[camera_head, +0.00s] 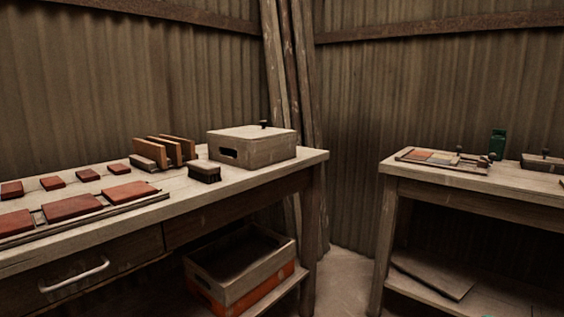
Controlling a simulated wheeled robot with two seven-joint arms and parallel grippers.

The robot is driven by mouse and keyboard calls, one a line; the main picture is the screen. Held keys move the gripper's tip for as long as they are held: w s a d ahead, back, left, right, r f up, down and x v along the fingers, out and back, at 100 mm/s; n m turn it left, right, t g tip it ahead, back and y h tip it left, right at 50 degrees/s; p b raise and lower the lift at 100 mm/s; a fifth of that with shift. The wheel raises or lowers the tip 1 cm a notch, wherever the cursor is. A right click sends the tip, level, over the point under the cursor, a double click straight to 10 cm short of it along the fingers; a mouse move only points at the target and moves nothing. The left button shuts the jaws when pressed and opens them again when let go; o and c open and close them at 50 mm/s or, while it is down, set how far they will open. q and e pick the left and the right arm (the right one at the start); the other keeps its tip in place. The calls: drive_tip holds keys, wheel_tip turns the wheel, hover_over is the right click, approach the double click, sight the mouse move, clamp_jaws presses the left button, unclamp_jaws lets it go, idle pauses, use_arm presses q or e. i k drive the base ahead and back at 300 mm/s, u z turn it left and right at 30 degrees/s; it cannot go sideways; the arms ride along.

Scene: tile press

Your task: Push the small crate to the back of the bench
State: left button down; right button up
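A pale wooden crate-like box (252,147) with a flat top, a dark knob and a hand slot in its left side sits on the left bench (308,163). It stands near the right end of that bench, towards the back. An open wooden crate (262,279) rests on the shelf under the same bench, with an orange-red band below it. I cannot tell for sure which of the two is the small crate. Neither of my grippers is in view.
A dark brush (204,171) lies just in front of the box. Upright boards in a rack (165,152) stand to its left, and several red tiles (72,207) lie further left. A second bench (450,181) on the right holds a tile board and a green bottle (497,143).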

sight(258, 154)
drive_tip(key=u, duration=1)
drive_tip(key=k, duration=0.15)
drive_tip(key=z, duration=2.4)
drive_tip(key=i, duration=1.25)
drive_tip(key=u, duration=0.9)
drive_tip(key=i, duration=0.75)
drive_tip(key=u, duration=0.85)
